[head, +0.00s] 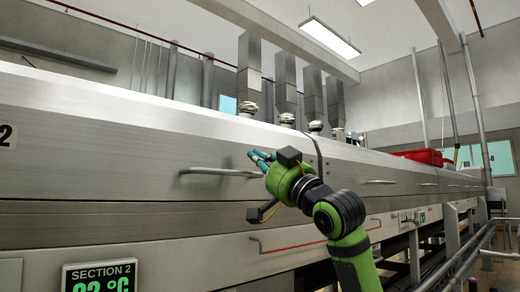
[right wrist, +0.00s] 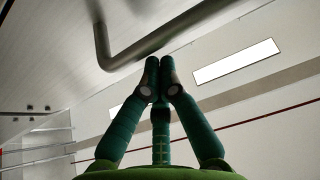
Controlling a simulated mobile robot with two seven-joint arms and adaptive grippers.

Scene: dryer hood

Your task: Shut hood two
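Hood two (head: 120,150) is a long brushed-metal cover at the left of the head view, with a "2" label at its left edge. A seam runs along its lower edge; I cannot tell how far it stands open. Its bent bar handle (head: 218,172) sticks out from the front face and also shows in the right wrist view (right wrist: 130,50). My right gripper (head: 260,156) is just right of the handle's end. Its fingertips (right wrist: 160,66) are together with nothing seen between them, close to the handle; contact is unclear. My left gripper is not in view.
A "SECTION 2" display (head: 98,276) sits below the hood. A red lower bar (head: 315,243) runs along the machine's front. Further hoods extend right, with a red bin (head: 425,156) on top. Exhaust ducts (head: 250,75) rise behind. Pipes (head: 462,260) stand at right.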

